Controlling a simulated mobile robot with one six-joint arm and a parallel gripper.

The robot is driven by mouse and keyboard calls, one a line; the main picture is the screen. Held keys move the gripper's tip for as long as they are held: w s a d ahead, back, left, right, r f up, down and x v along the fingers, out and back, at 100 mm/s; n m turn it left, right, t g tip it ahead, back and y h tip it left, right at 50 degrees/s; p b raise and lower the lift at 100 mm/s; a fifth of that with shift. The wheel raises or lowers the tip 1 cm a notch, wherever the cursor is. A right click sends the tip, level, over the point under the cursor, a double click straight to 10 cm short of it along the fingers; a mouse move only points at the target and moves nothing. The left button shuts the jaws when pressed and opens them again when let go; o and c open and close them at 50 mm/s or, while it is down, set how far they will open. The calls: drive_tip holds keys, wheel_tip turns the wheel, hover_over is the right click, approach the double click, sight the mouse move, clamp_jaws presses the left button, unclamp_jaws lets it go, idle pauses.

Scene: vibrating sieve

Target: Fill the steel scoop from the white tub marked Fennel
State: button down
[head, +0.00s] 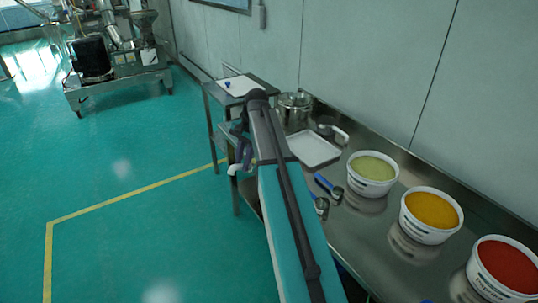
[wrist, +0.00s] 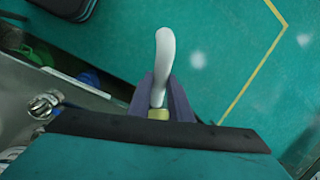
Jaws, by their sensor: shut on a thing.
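My gripper (head: 241,150) is at the left of the steel counter, out over its front edge in the head view. It is shut on a white curved thing (head: 234,169), which also shows between the purple fingers in the wrist view (wrist: 164,55), with a brass-coloured collar at its base. I cannot tell what its other end is. A white tub of yellow-green powder (head: 372,168) stands on the counter to the right; its label is too small to read. A rounded steel thing with a pale handle (head: 333,129), perhaps the scoop, lies behind the tray.
A pale tray (head: 314,149), a steel pot (head: 295,105) and blue-handled tools (head: 328,186) are on the counter. Tubs of orange (head: 431,211) and red powder (head: 506,266) stand farther right. A small table (head: 240,86) stands beyond my gripper. Open green floor lies left.

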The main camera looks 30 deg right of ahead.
drive_tip(key=s+a+f+n+b, duration=0.1)
drive_tip(key=a, duration=0.9)
drive_tip(key=s+a+f+n+b, duration=0.1)
drive_tip(key=s+a+n, duration=0.1)
drive_tip(key=a, duration=0.8)
drive_tip(key=shift+s+f+g, duration=0.15)
drive_tip(key=shift+f+g, duration=0.15)
drive_tip(key=shift+f, duration=0.1)
drive_tip(key=shift+a, duration=0.1)
drive_tip(key=shift+s, duration=0.1)
